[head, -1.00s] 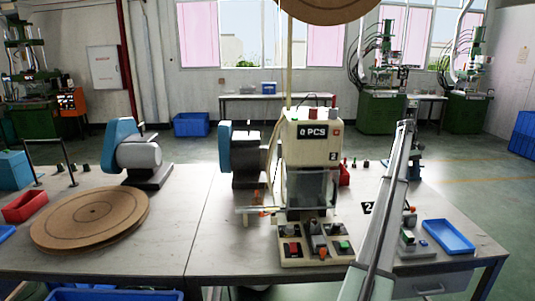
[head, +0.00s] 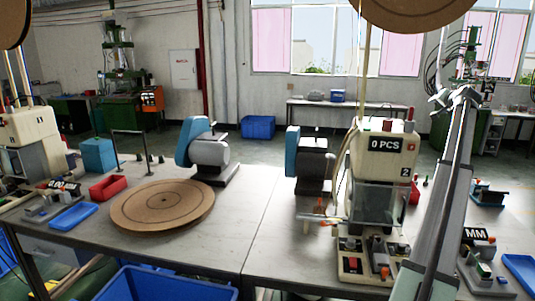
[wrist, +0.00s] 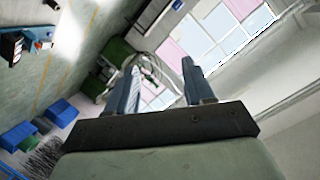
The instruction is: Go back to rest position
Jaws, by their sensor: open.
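My gripper (wrist: 163,88) shows in the wrist view with its two blue-grey fingers apart and nothing between them. Behind the fingers the wrist view shows windows, wall and floor, tilted. In the head view my arm rises from the bottom right edge, and the end of the arm (head: 456,97) is high above the right part of the table, in front of the windows. The gripper's fingers are too small to make out there. No object is held.
The machine with the "0 PCS" sign (head: 383,165) stands left of my arm on the table (head: 262,215). A round brown disc (head: 162,204) lies on the left. A blue tray (head: 522,270) lies at right. A blue bin (head: 165,284) is below the front edge.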

